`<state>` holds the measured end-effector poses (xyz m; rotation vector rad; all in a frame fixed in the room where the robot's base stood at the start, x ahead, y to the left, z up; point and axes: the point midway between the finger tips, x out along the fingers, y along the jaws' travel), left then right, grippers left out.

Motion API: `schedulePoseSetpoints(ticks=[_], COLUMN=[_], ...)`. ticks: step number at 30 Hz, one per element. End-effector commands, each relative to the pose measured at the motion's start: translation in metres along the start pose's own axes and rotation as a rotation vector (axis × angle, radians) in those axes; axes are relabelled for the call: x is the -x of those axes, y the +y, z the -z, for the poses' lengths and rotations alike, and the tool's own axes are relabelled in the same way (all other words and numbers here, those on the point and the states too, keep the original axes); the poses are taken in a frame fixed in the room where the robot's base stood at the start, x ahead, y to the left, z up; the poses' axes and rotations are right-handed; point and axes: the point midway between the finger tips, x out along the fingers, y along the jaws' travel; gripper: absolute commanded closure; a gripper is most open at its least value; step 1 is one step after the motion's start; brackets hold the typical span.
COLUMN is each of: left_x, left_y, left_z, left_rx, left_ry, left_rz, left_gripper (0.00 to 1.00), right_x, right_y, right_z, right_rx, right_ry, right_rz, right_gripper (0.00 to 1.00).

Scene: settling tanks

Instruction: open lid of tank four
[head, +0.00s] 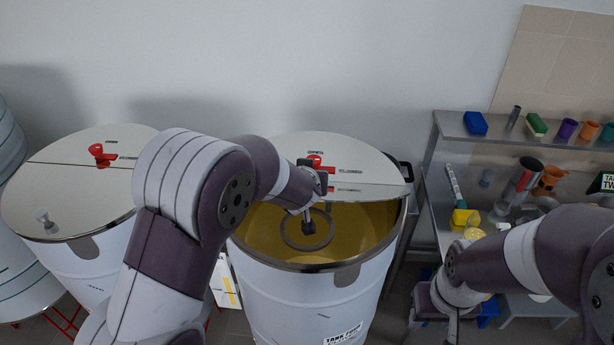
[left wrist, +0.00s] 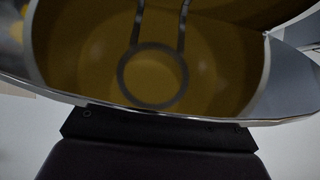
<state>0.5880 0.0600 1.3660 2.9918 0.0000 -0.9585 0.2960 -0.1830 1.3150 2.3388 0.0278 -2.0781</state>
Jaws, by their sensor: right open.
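Tank four (head: 318,300) is the white drum in the middle of the head view; its label (head: 342,334) is partly cut off by the frame edge. Its mirror-like lid (head: 372,178) covers the back, with a red handle (head: 318,161) on it. The front is uncovered, showing a yellow-brown inside and a dark ring (head: 290,240), also in the left wrist view (left wrist: 122,84). My left gripper (head: 309,205) is at the lid's front edge above the opening; its grip is hard to make out. My right gripper (head: 432,322) is open and empty, right of the tank.
Another tank with a closed lid (head: 70,185) and red handle stands left; part of a third shows at the edge. A wall is close behind.

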Motion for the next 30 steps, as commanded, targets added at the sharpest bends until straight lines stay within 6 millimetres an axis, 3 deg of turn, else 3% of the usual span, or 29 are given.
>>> schedulePoseSetpoints(ticks=[5,12,18,29,30], left_x=[0.013,0.078,0.117,0.127,0.127], left_y=[0.001,0.001,0.001,0.000,0.000], left_z=[0.000,0.002,0.001,0.000,-0.001], left_rx=[0.000,0.000,0.000,-0.001,0.000], left_ry=[0.002,0.003,0.002,0.000,-0.001], left_rz=[-0.002,-0.002,-0.002,0.000,-0.001], left_gripper=[0.36,0.36,0.36,0.36,0.49], right_x=[-0.002,-0.001,0.000,0.000,-0.001], right_y=[0.000,0.000,0.000,0.000,0.000], right_z=[0.000,0.000,0.000,0.000,0.000], right_rx=[0.000,0.000,0.000,0.000,0.000], right_ry=[0.000,0.000,0.000,0.000,0.000], right_rz=[0.000,0.000,0.000,0.000,0.000], right_gripper=[0.57,0.57,0.57,0.57,0.57])
